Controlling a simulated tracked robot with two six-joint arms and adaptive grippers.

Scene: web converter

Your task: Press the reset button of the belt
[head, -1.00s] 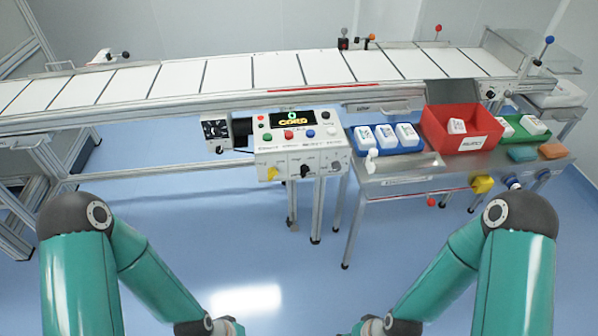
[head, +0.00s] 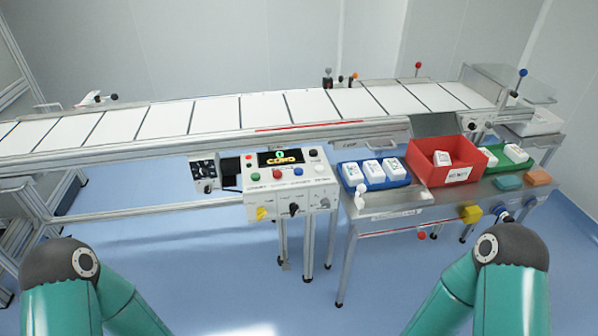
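The belt (head: 213,116) runs across the view with white panels on it. On its front side is a white control box (head: 286,187) with a lit display (head: 281,158). Its top carries a green button (head: 255,176), a red button (head: 277,174), a blue button (head: 298,171) and a black knob (head: 313,153). Its front has a yellow knob (head: 262,213), a black knob (head: 294,209) and a pale one. The labels are too small to read, so I cannot tell which is reset. Both my grippers are below the picture; only my teal arms show.
Right of the box, a metal table (head: 400,200) holds a blue tray (head: 377,184), a red bin (head: 460,174) and a green tray (head: 520,162), with white containers in them. A yellow block (head: 470,213) sticks out at its front. Open floor (head: 190,255) lies before the box.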

